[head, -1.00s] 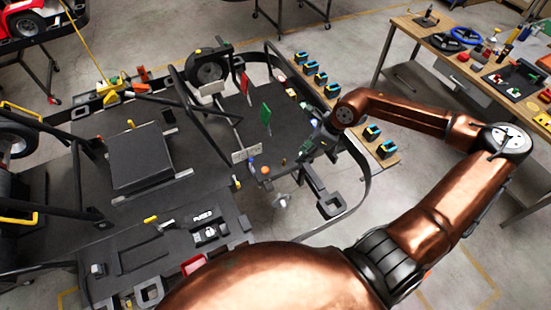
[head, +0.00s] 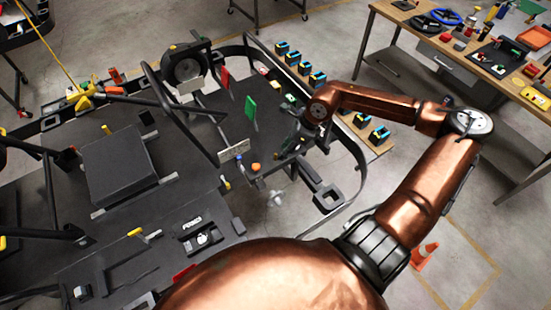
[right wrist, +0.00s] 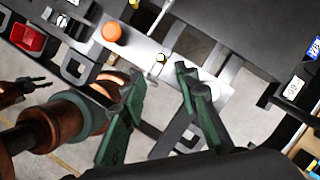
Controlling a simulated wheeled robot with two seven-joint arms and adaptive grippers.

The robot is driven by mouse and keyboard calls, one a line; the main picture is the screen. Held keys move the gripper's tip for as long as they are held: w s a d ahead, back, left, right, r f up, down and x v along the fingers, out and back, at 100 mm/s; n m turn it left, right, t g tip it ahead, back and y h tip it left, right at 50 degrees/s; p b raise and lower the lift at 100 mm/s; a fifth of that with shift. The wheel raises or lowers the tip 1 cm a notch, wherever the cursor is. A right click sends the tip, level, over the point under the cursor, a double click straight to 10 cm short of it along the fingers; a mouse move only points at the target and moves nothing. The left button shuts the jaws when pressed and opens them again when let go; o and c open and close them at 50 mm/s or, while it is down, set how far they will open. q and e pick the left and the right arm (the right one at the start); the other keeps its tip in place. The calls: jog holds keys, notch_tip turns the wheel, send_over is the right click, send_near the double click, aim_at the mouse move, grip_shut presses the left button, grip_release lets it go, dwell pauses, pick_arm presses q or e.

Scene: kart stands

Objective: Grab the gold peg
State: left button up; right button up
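The gold peg (right wrist: 161,57) is a small, short peg standing on a light metal bar of the kart frame, seen in the right wrist view. In the head view a small brown-gold spot (head: 276,155) beside the gripper seems to be the same peg. My right gripper (right wrist: 160,84) has dark green fingers spread apart with nothing between them. The peg shows just beyond the fingertips, between them in the picture; the exact gap cannot be told. In the head view my right gripper (head: 289,144) is small and dark against the frame. My left gripper is not in view.
An orange knob (right wrist: 112,32) sits close to the peg. A curved black rail (head: 352,170) surrounds the gripper's area. Several blue-and-black blocks (head: 318,79) line a wooden board.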

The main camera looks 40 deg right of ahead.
aim_at(276, 158)
jog(key=shift+w+a+f+p, duration=0.3)
jog(key=shift+w+f, duration=0.1)
jog(key=shift+f, duration=0.05)
jog(key=x, duration=0.1)
jog(key=p+x, duration=0.1)
jog(key=x, duration=0.1)
jog(key=shift+w, duration=0.3)
jog(key=shift+w+a+f, duration=0.1)
jog(key=shift+w+f, duration=0.05)
jog(key=shift+f, duration=0.25)
jog(key=shift+c, duration=0.6)
grip_shut()
